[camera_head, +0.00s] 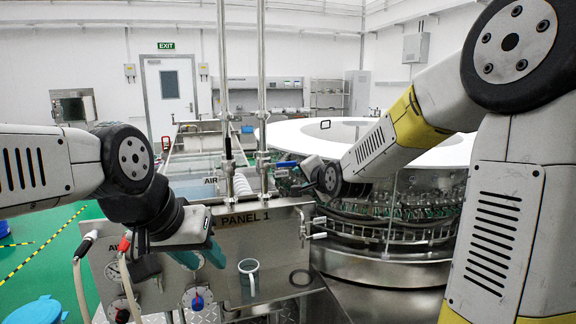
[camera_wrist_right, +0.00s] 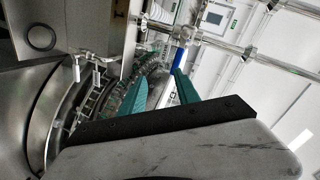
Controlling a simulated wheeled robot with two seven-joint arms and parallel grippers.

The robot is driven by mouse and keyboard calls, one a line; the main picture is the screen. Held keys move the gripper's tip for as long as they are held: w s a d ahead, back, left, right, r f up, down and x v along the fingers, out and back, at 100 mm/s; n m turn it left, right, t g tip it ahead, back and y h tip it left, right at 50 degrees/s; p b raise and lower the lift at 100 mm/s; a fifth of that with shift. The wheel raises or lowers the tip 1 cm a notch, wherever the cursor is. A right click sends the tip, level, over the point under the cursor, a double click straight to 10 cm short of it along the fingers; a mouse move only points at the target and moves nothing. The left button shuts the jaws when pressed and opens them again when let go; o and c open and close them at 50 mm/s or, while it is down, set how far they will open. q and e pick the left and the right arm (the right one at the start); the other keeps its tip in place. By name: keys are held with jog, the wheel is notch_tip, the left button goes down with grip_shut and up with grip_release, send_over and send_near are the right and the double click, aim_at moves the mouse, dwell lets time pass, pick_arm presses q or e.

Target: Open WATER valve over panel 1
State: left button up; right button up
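The steel PANEL 1 box (camera_head: 262,232) stands in the middle of the head view. Above it are vertical pipes (camera_head: 262,90) and an AIR label (camera_head: 210,181). The WATER label is not readable. A blue valve handle (camera_wrist_right: 177,54) shows in the right wrist view, beyond and between my right gripper's teal fingers (camera_wrist_right: 160,92), which are spread apart and empty. In the head view my right gripper (camera_head: 286,166) is small and partly hidden behind its wrist, at the pipes behind the panel. My left gripper (camera_head: 201,256) hangs before the panel's front, its teal fingers apart.
The round washer (camera_head: 400,265) with its white top stands right of the panel.

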aim_at(288, 165)
jog(key=w+a+m+t, duration=0.1)
jog(key=w+m, duration=0.1)
jog(key=w, duration=0.3)
jog(key=w+a+m+t, duration=0.1)
jog(key=w+a, duration=0.1)
jog(key=w, duration=0.3)
jog(key=w+a+m+t+y, duration=0.1)
jog(key=w+m, duration=0.1)
jog(key=w, duration=0.3)
jog(key=shift+a+f+m, duration=0.3)
grip_shut()
jog(key=shift+s, duration=0.1)
dwell(0.6)
